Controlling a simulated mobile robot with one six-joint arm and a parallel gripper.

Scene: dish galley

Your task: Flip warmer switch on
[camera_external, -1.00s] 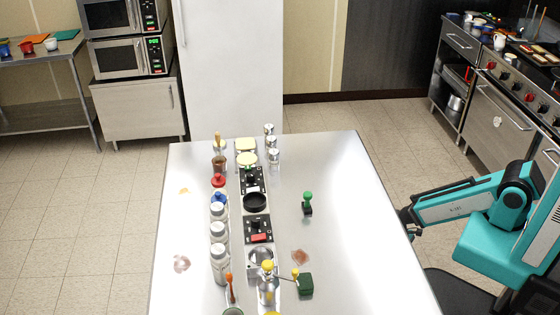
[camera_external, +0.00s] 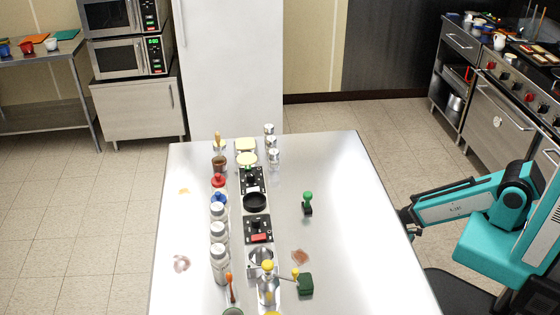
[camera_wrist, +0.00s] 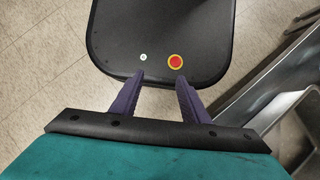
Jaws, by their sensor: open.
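Two black control panels sit in the row down the middle of the steel table (camera_external: 345,230). The nearer panel (camera_external: 257,230) has a dark knob or switch and a red patch. The farther panel (camera_external: 252,180) has a dark knob. I cannot tell which one holds the warmer switch, or its position. My gripper (camera_external: 405,222) is beside the table's right edge, well apart from both panels. In the wrist view, its two purple fingers (camera_wrist: 160,88) are spread with nothing between them, above my black base.
Several bottles (camera_external: 219,230) and jars line the left of the row. A green-handled tool (camera_external: 308,203) stands on the right half. A green block (camera_external: 305,283) lies nearer, by a brownish stain (camera_external: 301,257). Much of the right half is clear.

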